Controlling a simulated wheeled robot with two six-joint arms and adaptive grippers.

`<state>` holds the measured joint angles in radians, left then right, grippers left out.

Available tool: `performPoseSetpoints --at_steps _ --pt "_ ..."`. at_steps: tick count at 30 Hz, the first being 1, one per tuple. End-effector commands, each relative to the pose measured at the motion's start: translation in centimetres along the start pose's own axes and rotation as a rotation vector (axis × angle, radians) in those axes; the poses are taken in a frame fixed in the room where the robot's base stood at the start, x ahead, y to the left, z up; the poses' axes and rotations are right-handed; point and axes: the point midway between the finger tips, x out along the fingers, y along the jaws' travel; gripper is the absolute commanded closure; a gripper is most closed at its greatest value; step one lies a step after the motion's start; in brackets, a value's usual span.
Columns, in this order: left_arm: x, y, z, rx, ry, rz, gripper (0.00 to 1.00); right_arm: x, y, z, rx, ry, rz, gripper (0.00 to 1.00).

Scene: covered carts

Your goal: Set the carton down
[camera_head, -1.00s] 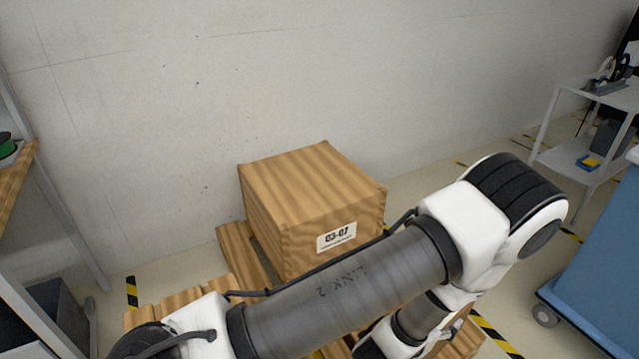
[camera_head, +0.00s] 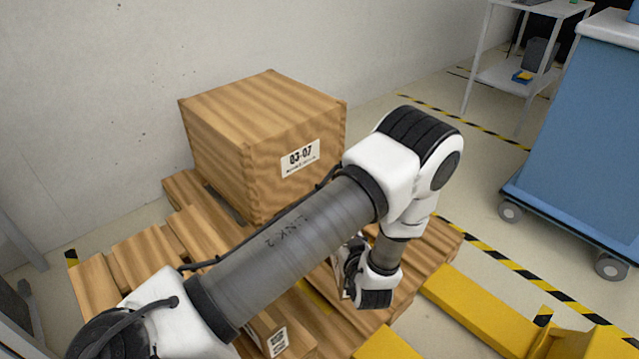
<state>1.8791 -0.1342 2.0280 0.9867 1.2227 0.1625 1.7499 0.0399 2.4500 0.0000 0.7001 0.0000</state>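A wood-grained box labelled 03-07 (camera_head: 222,128) stands upright on the wooden pallet (camera_head: 435,250), at its back near the wall. A second, smaller wood-grained carton (camera_head: 258,331) with a coded label shows in part at the bottom, below my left arm, which hides most of it. I cannot tell whether it rests on the pallet or is held. My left arm crosses over the pallet from the lower left and bends down at its wrist. The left gripper's fingertips are hidden behind the wrist. My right gripper is not in view.
Yellow forks (camera_head: 480,315) lie at the pallet's front right. A blue covered cart (camera_head: 575,130) on casters stands at the right. A grey shelf cart (camera_head: 505,75) is behind it. Striped tape (camera_head: 500,262) marks the floor, with clear floor between pallet and cart.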

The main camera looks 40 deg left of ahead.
Motion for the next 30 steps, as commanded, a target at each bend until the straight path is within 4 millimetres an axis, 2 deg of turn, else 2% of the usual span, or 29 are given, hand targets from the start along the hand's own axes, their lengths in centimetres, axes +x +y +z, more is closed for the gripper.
performPoseSetpoints --at_steps 1,3,9,12,22,30 --pt "2.0 -0.8 3.6 -0.027 0.002 -0.06 1.0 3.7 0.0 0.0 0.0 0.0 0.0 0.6" --pt "3.5 -2.0 6.3 -0.064 0.002 -0.149 1.0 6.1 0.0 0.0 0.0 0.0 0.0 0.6" --pt "6.8 -4.9 13.5 -0.16 0.002 -0.384 1.0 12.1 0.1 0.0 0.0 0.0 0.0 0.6" --pt "7.6 -5.7 15.8 -0.193 0.002 -0.464 1.0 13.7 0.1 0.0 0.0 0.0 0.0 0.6" --pt "8.2 -6.3 17.8 -0.216 0.003 -0.524 1.0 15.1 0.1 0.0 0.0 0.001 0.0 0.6" --pt "9.5 -6.4 20.9 -0.215 0.003 -0.523 1.0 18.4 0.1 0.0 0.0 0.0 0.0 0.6"
